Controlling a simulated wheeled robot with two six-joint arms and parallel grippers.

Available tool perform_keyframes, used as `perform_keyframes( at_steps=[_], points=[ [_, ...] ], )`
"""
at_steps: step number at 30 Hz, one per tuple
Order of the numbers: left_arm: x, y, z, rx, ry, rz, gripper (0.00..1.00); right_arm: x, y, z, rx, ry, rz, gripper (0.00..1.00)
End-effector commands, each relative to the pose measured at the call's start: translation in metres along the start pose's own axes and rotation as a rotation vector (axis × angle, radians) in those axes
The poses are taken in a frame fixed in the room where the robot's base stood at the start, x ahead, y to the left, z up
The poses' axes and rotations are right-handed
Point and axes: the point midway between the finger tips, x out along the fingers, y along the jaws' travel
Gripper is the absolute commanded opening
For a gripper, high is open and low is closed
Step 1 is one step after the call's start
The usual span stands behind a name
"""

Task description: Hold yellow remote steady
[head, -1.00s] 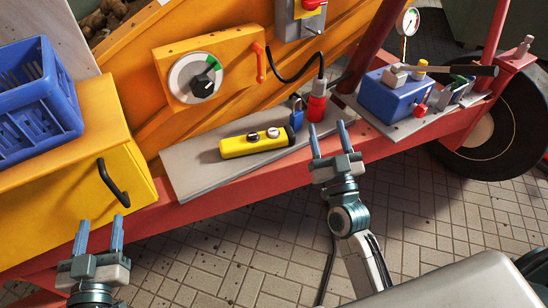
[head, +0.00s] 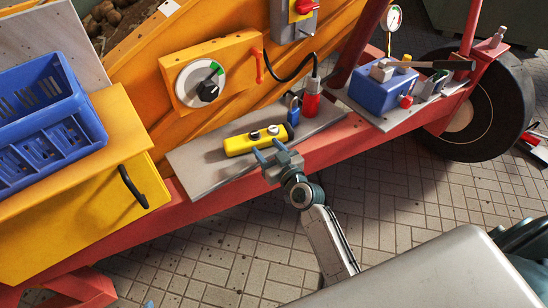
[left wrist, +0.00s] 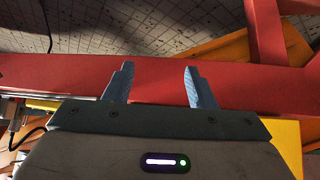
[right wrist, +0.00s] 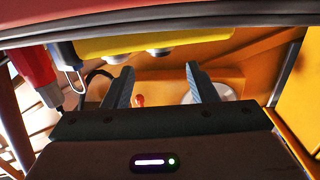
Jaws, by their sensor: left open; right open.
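The yellow remote (head: 240,146), with two round buttons, lies on the grey shelf (head: 205,178). It also shows upside down at the top of the right wrist view (right wrist: 110,46). My left gripper (left wrist: 156,67) is open and empty in front of the red beam; only a fingertip shows at the bottom of the head view.
A blue padlock (head: 293,113) and a red connector (head: 311,98) stand just right of the remote. A blue box (head: 385,92) sits farther right. A dial panel (head: 217,71) is behind. A blue crate (head: 45,120) rests on the yellow cabinet (head: 85,225) at left.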

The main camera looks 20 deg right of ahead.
Motion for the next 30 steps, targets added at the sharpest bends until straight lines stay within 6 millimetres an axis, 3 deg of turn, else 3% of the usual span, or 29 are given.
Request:
perform_keyframes(
  at_steps=[3, 9, 21, 22, 30],
  points=[
    [-0.001, -0.001, -0.001, 0.003, -0.007, -0.003, 0.51, 0.022, 0.0, -0.001, 0.0, 0.002, 0.0, 0.52],
    [-0.002, -0.001, 0.0, 0.004, -0.014, -0.004, 0.51, 0.046, 0.0, 0.0, 0.0, 0.0, 0.0, 0.52],
    [-0.002, -0.001, 0.0, 0.005, -0.015, -0.005, 0.51, 0.054, 0.0, 0.0, 0.0, 0.0, 0.0, 0.52],
    [-0.002, -0.001, 0.0, 0.005, -0.015, -0.005, 0.51, 0.054, 0.0, 0.0, 0.0, 0.0, 0.001, 0.5],
    [-0.002, -0.001, -0.001, 0.005, -0.014, -0.005, 0.51, 0.054, 0.0, 0.0, 0.0, 0.0, 0.001, 0.0]
  ],
)
